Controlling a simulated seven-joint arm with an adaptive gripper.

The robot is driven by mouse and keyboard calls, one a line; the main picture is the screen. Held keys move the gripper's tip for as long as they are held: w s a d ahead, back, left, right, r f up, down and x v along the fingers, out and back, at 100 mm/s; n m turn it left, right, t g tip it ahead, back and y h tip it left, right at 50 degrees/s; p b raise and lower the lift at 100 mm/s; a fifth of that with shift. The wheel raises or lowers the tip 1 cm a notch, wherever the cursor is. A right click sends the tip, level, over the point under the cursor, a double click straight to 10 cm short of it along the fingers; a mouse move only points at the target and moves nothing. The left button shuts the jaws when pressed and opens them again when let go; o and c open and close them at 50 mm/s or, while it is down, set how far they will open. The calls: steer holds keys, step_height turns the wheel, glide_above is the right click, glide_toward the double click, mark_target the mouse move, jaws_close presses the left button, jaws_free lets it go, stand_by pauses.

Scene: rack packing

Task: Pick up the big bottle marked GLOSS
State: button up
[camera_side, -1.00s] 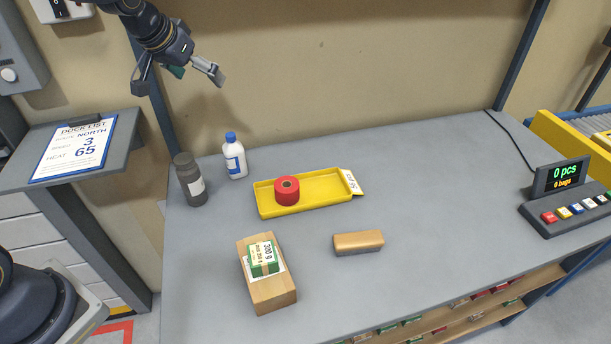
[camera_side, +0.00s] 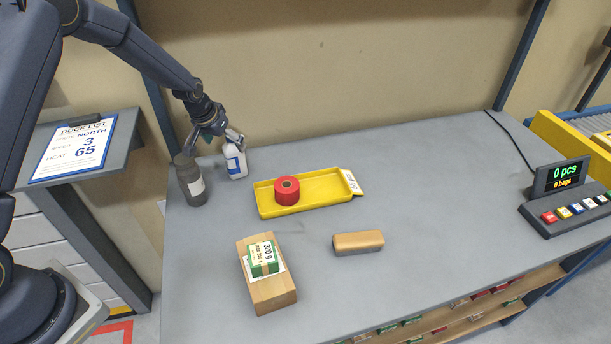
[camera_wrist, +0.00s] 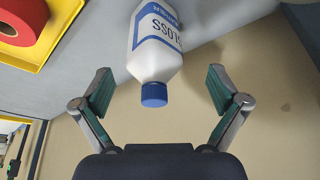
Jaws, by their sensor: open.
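The white bottle with a blue cap and a blue-and-white label (camera_side: 235,163) stands upright at the back left of the table. In the wrist view the bottle (camera_wrist: 155,62) appears upside down, its label reading GLOSS, its cap pointing at my gripper. My gripper (camera_side: 216,143) is over the bottle's top in the side view. In the wrist view its two fingers (camera_wrist: 160,88) are spread wide on either side of the cap, with gaps on both sides, touching nothing. The cap is hidden behind my gripper in the side view.
A dark grey bottle (camera_side: 191,186) stands close to the left of the white one. A yellow tray (camera_side: 325,197) with a red roll (camera_side: 287,190) lies to the right. A box with a green pack (camera_side: 264,258) and a tan block (camera_side: 358,243) lie nearer the front. The table's right half is mostly clear.

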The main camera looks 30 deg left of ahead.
mark_target(234, 152)
steer(key=x, duration=0.3)
steer(key=d+x, duration=0.1)
steer(key=x, duration=0.1)
steer(key=shift+w+a+f, duration=0.1)
steer(key=shift+f, duration=0.05)
steer(key=c, duration=1.5)
